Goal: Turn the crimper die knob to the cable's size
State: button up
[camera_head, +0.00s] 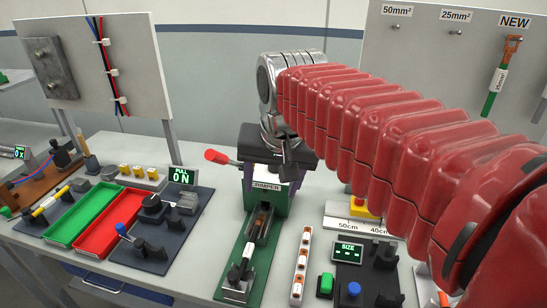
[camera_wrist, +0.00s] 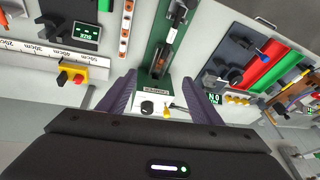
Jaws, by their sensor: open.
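The crimper (camera_head: 268,199) is a green press with a white label plate on a long green base. In the wrist view its white top plate (camera_wrist: 150,97) carries a round black knob (camera_wrist: 147,107) and a small yellow-tipped part beside it. My gripper (camera_wrist: 160,80) is open and empty, its two purple fingers on either side of the crimper, apart from the knob. In the head view my wrist hides the top of the crimper, and the knob cannot be seen. The size display (camera_head: 348,250) is lit, but its reading is too small to tell.
A red-tipped lever (camera_head: 216,156) sticks out left of the crimper. Red (camera_head: 104,222) and green trays and a pull tester stand left. A strip of orange-tipped parts (camera_head: 301,262) and a yellow block with a red button (camera_wrist: 73,72) stand on the other side. Tools hang behind.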

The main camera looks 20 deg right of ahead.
jog(key=w+d+m+g, duration=0.1)
jog(key=w+d+m, duration=0.2)
jog(key=w, duration=0.5)
jog(key=w+d+m+g, duration=0.1)
jog(key=w+d+m, duration=0.3)
jog(key=w, duration=0.5)
jog(key=w+d+m+g, duration=0.2)
jog(key=w+d+m, duration=0.2)
jog(key=w, duration=0.5)
jog(key=shift+d+m, duration=0.15)
jog(key=shift+m, duration=0.95)
jog(key=shift+f, duration=0.1)
notch_tip(320, 180, down, 14)
jog(key=shift+r, duration=0.15)
jog(key=shift+c, duration=0.2)
